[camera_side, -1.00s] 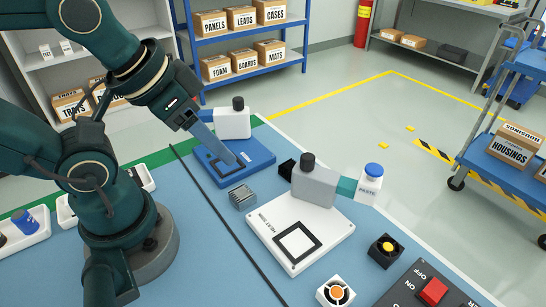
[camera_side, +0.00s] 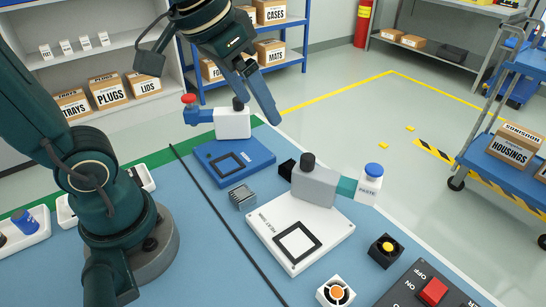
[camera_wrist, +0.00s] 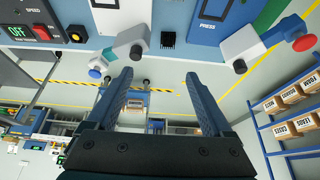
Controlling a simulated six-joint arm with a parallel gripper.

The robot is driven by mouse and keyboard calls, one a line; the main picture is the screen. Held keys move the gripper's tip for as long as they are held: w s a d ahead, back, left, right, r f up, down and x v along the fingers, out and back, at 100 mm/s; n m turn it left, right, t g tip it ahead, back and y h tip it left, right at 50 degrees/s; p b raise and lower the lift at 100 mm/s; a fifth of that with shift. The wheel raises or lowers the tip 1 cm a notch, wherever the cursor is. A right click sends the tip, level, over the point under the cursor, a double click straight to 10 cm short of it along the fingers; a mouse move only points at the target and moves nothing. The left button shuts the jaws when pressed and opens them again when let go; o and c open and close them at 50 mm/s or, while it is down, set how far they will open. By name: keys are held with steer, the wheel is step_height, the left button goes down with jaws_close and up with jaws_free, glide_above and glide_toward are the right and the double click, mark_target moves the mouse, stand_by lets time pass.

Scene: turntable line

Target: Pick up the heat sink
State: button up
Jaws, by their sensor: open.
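The heat sink (camera_side: 242,197) is a small grey finned block. It sits on the blue table between the blue fixture plate (camera_side: 205,156) and the white fixture plate (camera_side: 262,222). In the wrist view it shows as a dark finned block (camera_wrist: 168,39) near the top, beyond the fingertips. My gripper (camera_side: 258,110) is open and empty. It is raised above and behind the blue fixture, well apart from the heat sink. In the wrist view its two fingers (camera_wrist: 158,74) stand apart with nothing between them.
A white block (camera_side: 232,124) with a red-topped part stands behind the blue plate.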

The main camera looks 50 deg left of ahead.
steer(key=w+f+g, duration=0.2)
steer(key=w+f, duration=0.1)
steer(key=w, duration=0.4)
steer(key=g, duration=0.3)
glide_above(295, 164)
steer(key=shift+n, duration=0.3)
step_height(295, 164, down, 11)
steer(key=shift+f, duration=2.8)
jaws_close()
